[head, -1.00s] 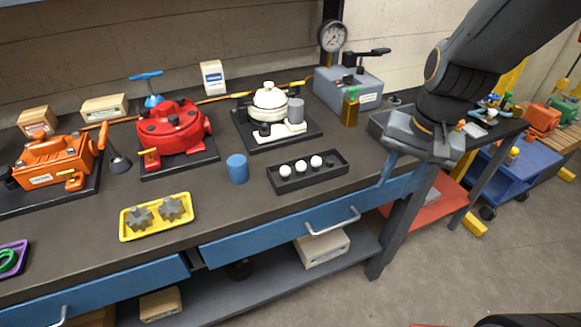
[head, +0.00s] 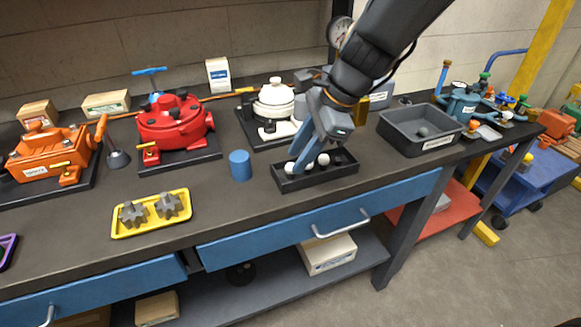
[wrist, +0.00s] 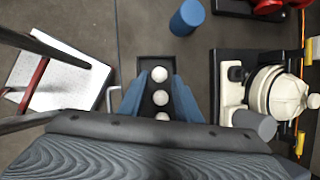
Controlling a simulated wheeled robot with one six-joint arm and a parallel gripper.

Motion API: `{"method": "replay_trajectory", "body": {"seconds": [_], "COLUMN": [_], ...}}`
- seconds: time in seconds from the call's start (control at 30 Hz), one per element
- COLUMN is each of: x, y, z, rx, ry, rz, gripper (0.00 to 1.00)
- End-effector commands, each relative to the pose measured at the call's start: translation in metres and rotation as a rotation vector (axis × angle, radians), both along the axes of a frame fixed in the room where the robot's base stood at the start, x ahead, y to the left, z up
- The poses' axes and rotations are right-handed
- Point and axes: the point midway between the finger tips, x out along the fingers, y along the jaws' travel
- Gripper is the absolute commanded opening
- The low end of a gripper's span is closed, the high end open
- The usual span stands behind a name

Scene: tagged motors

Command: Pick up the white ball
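Several white balls sit in a row in a black tray (head: 318,183) on the bench. In the head view, one white ball (head: 291,168) is at the left end and another white ball (head: 323,159) is right of my finger. The wrist view shows three white balls (wrist: 159,74) in line. My gripper (head: 304,158) is over the tray, pointing down, and hides part of it. In the wrist view its blue fingers stand apart, one on each side of the row, with nothing clamped. I cannot tell whether they touch the tray.
A blue cylinder (head: 240,165) stands left of the tray. The white motor (head: 273,102) is close behind it. A grey bin (head: 420,131) with a grey ball inside stands to the right. A yellow tray (head: 151,213) with grey gears lies at front left.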

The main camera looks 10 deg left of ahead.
Motion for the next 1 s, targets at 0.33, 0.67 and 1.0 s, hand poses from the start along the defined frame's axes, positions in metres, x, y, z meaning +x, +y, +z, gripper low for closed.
{"method": "replay_trajectory", "body": {"seconds": [0.33,0.67,1.0], "x": [0.0,0.0,0.001], "y": [0.01,0.01,0.01], "z": [-0.024,-0.024,-0.021], "rx": [-0.001,-0.001,-0.001], "ry": [-0.001,-0.001,-0.001], "rz": [0.002,0.002,0.002], "gripper": [0.3,0.0,0.0]}}
